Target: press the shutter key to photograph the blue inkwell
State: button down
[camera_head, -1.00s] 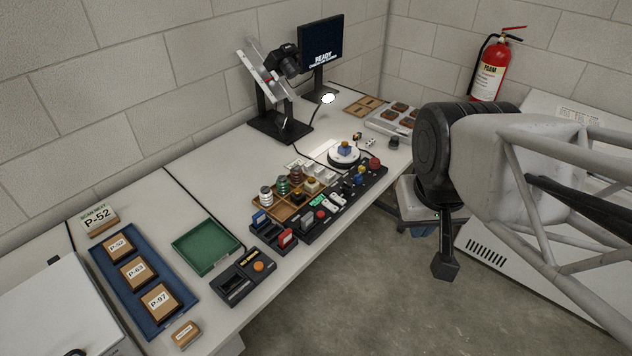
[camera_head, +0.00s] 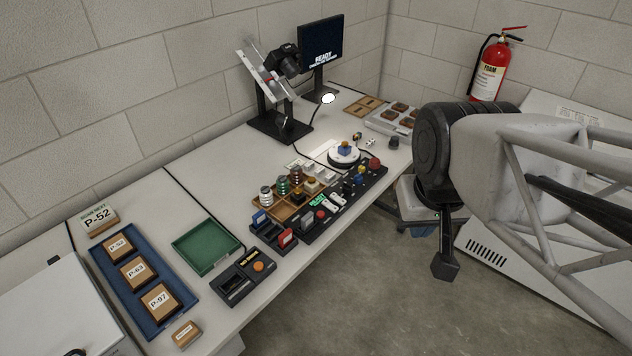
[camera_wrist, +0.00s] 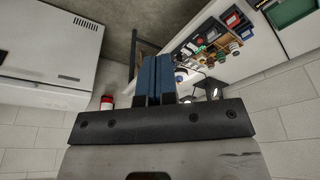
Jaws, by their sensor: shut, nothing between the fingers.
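A small blue inkwell (camera_head: 345,149) with a tan top stands on the round white turntable (camera_head: 343,158). A black camera (camera_head: 285,62) on a stand is behind it to the left. A dark control strip (camera_head: 345,203) with several coloured keys, including a red one (camera_head: 375,163), runs along the table's front edge. I cannot read which is the shutter key. In the wrist view, my gripper (camera_wrist: 155,58) is shut and empty, its two blue-grey fingers together. It is off the table's front right side, apart from the strip and inkwell.
A monitor (camera_head: 321,44) shows READY. Inkwells stand in a wooden tray (camera_head: 283,210) beside the strip. A green tray (camera_head: 206,246), a black device (camera_head: 245,277) and a blue tray (camera_head: 183,314) with labelled blocks lie to the left. A fire extinguisher (camera_head: 488,68) hangs at right.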

dwell(0.7)
jog(key=m+t+y, duration=0.2)
jog(key=m+y, duration=0.6)
jog(key=m, duration=0.8)
send_over(320, 214)
notch_tip(320, 214, down, 22)
jog(key=shift+r, duration=0.25)
jog(key=shift+s+f+n, duration=0.1)
jog(key=shift+f+n, duration=0.05)
jog(key=shift+n, duration=0.15)
jog(key=shift+f, duration=4.2)
